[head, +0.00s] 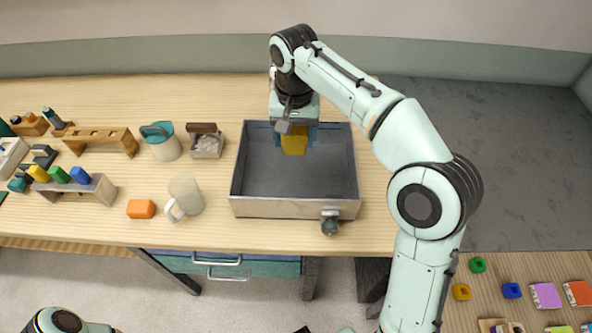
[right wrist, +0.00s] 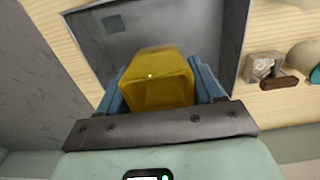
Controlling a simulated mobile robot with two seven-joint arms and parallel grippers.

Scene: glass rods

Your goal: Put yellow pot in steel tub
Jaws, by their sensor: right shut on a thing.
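The steel tub (head: 296,207) is a grey open rectangular box on the wooden table; its floor also shows in the right wrist view (right wrist: 165,22). The yellow pot (head: 294,143) is over the back part of the tub in the head view. My right gripper (head: 296,135) comes in from above and is shut on the pot. In the right wrist view the yellow pot (right wrist: 158,80) sits between the blue fingers. I cannot tell whether the pot touches the tub's floor. Only a piece of my left arm shows at the bottom left; its gripper is not in view.
Left of the tub are a small box with a brown top (head: 206,143), a teal-and-white jug (head: 161,142), a pale mug (head: 185,196) and an orange block (head: 141,209). A dark knob (head: 330,226) juts from the tub's front. The tub's front floor is clear.

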